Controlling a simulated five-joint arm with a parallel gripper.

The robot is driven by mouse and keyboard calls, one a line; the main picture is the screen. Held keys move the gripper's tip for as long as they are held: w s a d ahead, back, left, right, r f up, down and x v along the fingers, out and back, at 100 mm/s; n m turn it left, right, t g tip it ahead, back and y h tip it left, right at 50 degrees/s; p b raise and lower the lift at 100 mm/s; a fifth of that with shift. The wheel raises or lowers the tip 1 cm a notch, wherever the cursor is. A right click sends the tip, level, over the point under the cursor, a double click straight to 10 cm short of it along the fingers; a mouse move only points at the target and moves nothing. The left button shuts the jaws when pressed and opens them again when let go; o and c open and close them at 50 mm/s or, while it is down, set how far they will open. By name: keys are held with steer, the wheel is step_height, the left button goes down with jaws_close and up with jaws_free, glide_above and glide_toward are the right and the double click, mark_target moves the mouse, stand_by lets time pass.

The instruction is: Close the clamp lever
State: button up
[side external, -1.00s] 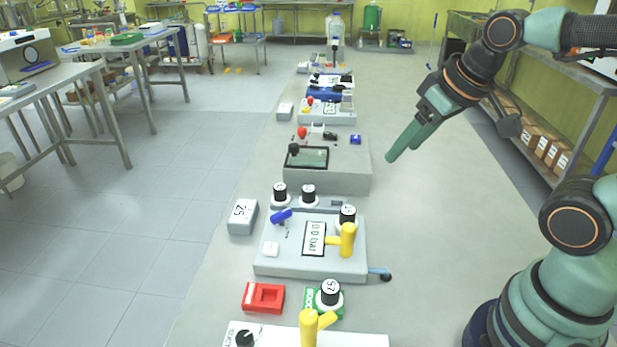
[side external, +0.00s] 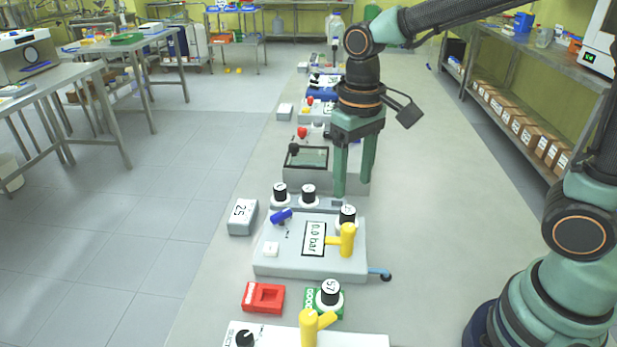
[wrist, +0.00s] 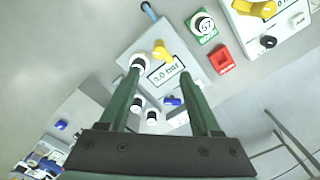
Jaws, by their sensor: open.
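A grey reactor panel (side external: 310,262) carries a display (side external: 313,239), a yellow lever handle (side external: 347,241), a small blue lever (side external: 281,216) and several black-topped white knobs. A blue arm with a dark end (side external: 380,274) sticks out from its right side. I cannot tell for sure which is the clamp lever. My gripper (side external: 354,187) is open and points down, above the panel's far edge, behind the yellow handle. Nothing is between the fingers. In the wrist view the fingers (wrist: 160,75) frame the panel's display, with the yellow handle (wrist: 161,49) and blue arm (wrist: 149,11) beyond.
A red block (side external: 263,297), a green-based knob (side external: 330,294) and a second panel with a yellow lever (side external: 317,325) are in front. The bench to the right is clear.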

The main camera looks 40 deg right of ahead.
mark_target(349, 227)
step_height(349, 227, down, 11)
steer(key=shift+r, duration=0.1)
stand_by(0.3)
jaws_close()
